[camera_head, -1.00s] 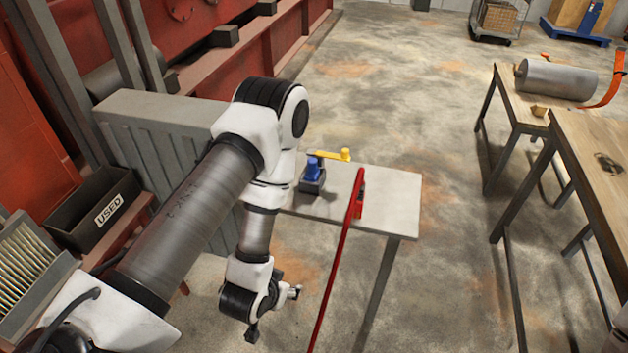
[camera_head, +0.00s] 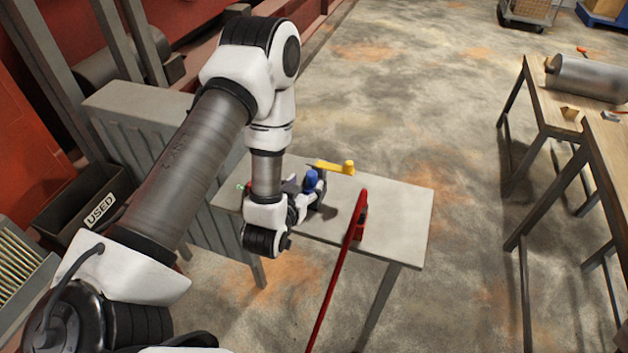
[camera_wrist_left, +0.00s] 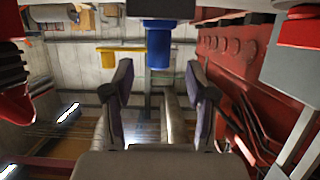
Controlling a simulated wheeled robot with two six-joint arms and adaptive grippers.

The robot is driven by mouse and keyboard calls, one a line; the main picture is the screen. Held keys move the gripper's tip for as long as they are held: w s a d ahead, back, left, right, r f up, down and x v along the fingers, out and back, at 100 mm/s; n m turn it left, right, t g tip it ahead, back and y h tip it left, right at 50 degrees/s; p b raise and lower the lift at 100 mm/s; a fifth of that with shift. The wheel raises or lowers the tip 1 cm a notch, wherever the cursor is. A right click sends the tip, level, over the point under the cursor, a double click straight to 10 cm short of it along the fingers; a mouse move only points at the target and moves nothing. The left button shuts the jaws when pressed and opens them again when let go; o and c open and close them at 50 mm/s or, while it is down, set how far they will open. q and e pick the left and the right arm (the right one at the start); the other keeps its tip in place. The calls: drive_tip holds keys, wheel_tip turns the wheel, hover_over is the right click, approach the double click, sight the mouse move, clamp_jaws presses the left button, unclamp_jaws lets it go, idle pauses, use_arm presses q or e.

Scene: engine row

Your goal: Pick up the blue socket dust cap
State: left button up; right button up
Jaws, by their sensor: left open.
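The blue socket dust cap (camera_head: 311,179) is on a dark fitting on the small grey table (camera_head: 405,215), beside a yellow handle (camera_head: 335,166). My left gripper (camera_head: 306,192) is at the cap in the head view, partly hidden by its own wrist. In the left wrist view, the blue cap (camera_wrist_left: 158,50) shows at top centre, above and between my two spread fingers (camera_wrist_left: 163,85). The fingers are open and nothing is held between them. Whether a finger touches the cap cannot be told. My right gripper is not in view.
A grey ribbed cabinet (camera_head: 140,100) and a black bin marked USED (camera_head: 95,205) stand left. Wooden benches (camera_head: 610,150) are at right, with open floor between.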

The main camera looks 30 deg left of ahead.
sight(310, 181)
use_arm(q)
drive_tip(key=p+x, duration=0.1)
drive_tip(key=x, duration=0.4)
drive_tip(key=shift+s+f+p, duration=0.1)
drive_tip(key=shift+f+p, duration=0.1)
drive_tip(key=shift+p, duration=0.15)
drive_tip(key=shift+w+f, duration=0.25)
drive_tip(key=shift+w, duration=0.05)
drive_tip(key=shift+s+r, duration=0.1)
drive_tip(key=shift+s, duration=0.1)
drive_tip(key=shift+s+d+r, duration=0.1)
drive_tip(key=c, duration=0.5)
clamp_jaws()
